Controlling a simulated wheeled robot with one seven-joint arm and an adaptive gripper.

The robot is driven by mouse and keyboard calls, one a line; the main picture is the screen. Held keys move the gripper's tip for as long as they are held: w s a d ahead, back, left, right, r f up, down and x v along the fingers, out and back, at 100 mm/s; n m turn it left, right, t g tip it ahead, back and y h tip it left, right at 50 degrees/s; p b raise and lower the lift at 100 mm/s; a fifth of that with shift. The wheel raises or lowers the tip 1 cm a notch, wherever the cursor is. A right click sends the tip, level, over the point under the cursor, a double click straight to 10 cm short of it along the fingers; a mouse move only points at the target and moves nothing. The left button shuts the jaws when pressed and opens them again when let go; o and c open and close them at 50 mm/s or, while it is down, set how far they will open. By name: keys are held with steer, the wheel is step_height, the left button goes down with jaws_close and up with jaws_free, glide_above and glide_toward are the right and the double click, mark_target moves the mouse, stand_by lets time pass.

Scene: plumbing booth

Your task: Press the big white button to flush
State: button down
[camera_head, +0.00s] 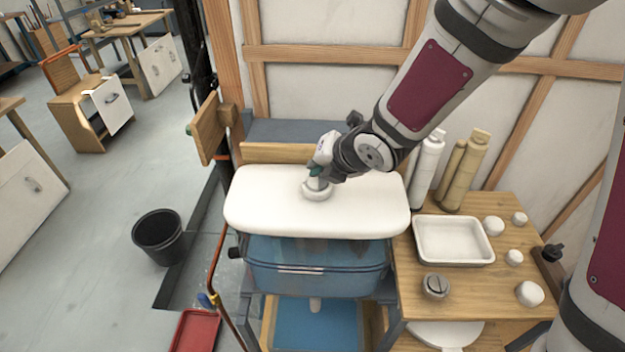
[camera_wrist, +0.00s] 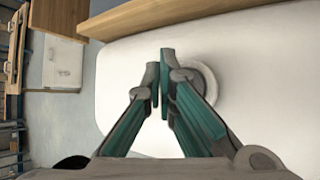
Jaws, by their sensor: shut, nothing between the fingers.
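The big white button (camera_head: 318,192) is a round raised disc on top of the white cistern lid (camera_head: 260,205), near the middle of the lid. In the wrist view the button (camera_wrist: 207,77) shows as a pale ring partly hidden behind my right finger, on the white lid (camera_wrist: 270,70). My gripper (camera_head: 317,180) is shut and empty, with its fingertips over the button in the head view. In the wrist view the teal fingertips (camera_wrist: 162,70) are together and overlap the left side of the button. I cannot tell whether they touch it.
A clear blue tank (camera_head: 315,280) is below the lid. On the right, a wooden table (camera_head: 470,295) holds a white tray (camera_head: 453,262), bottles (camera_head: 428,165) and several small white pieces. A wooden wall frame stands behind. A black bucket (camera_head: 158,235) stands on the floor at left.

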mark_target(316, 181)
step_height(316, 181, up, 4)
steer(key=p, duration=0.3)
steer(key=shift+r+p, duration=0.15)
steer(key=shift+p, duration=0.15)
steer(key=shift+r+p, duration=0.3)
steer(key=shift+r, duration=0.1)
stand_by(0.6)
steer(key=s+d+r+m+h, duration=0.3)
steer(key=s+d+r+m, duration=0.25)
steer(key=d+m, duration=0.3)
steer(key=s+d+r+m+h, duration=0.3)
steer(key=s+d+r+m, duration=0.1)
steer(key=d+r+m, duration=0.4)
steer(key=s+d+r+m+g, duration=0.1)
steer(key=s+m, duration=0.7)
steer(key=s, duration=0.1)
steer(key=s+d+r+m+g, duration=0.1)
steer(key=s+m, duration=0.8)
steer(key=s, duration=0.1)
steer(key=shift+s+d+r+y, duration=0.15)
steer(key=shift+d+r+y, duration=0.15)
steer(key=shift+d+y, duration=0.1)
